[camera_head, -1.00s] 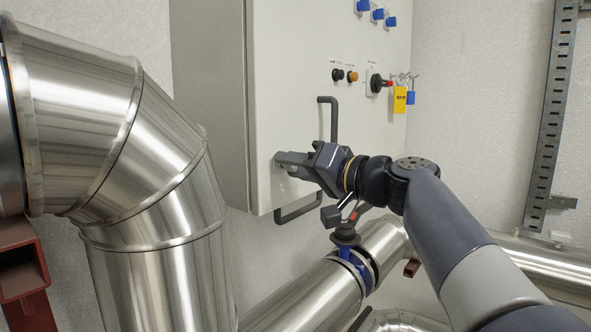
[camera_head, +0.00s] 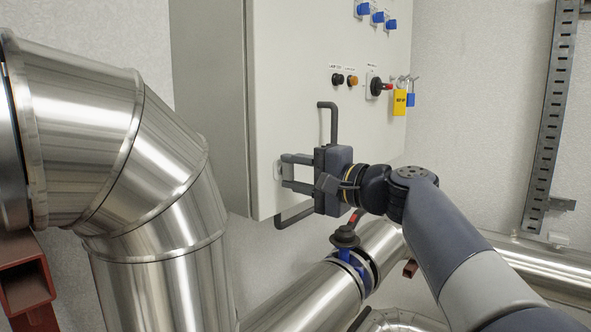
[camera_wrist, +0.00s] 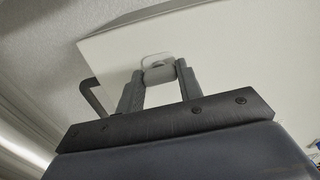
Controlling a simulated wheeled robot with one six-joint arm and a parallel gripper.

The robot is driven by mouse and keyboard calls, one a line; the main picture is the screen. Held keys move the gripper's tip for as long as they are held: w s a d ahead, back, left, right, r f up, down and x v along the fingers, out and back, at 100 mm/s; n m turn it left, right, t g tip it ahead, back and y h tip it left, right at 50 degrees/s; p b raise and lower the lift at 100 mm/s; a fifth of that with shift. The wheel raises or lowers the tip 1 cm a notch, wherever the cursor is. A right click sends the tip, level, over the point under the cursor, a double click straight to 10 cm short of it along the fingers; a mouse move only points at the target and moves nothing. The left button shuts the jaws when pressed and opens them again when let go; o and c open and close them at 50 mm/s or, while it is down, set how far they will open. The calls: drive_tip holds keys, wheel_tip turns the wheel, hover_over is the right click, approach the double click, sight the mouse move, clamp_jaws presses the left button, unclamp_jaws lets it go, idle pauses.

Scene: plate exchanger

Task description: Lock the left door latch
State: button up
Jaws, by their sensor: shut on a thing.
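The cabinet door (camera_head: 290,70) is a pale panel on the grey cabinet (camera_head: 208,90). The left door latch (camera_wrist: 158,74) is a small grey piece on a light, rounded plate near the door's corner in the wrist view. In the head view the latch (camera_head: 279,171) is mostly hidden by my fingertips. My gripper (camera_head: 284,172) is shut on the latch, with one finger above the other in the head view. The wrist view shows a finger of my gripper (camera_wrist: 158,78) on each side of the latch.
A dark bar handle (camera_head: 334,112) stands out from the door just above my gripper. A large shiny pipe (camera_head: 150,170) fills the left. A blue-collared valve (camera_head: 346,243) sits below my wrist.

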drive_tip(key=shift+m, duration=0.4)
drive_tip(key=o, duration=1)
drive_tip(key=b+v, duration=0.2)
drive_tip(key=v, duration=0.9)
drive_tip(key=shift+a, duration=0.1)
drive_tip(key=p+x, duration=0.2)
drive_tip(key=x, duration=0.9)
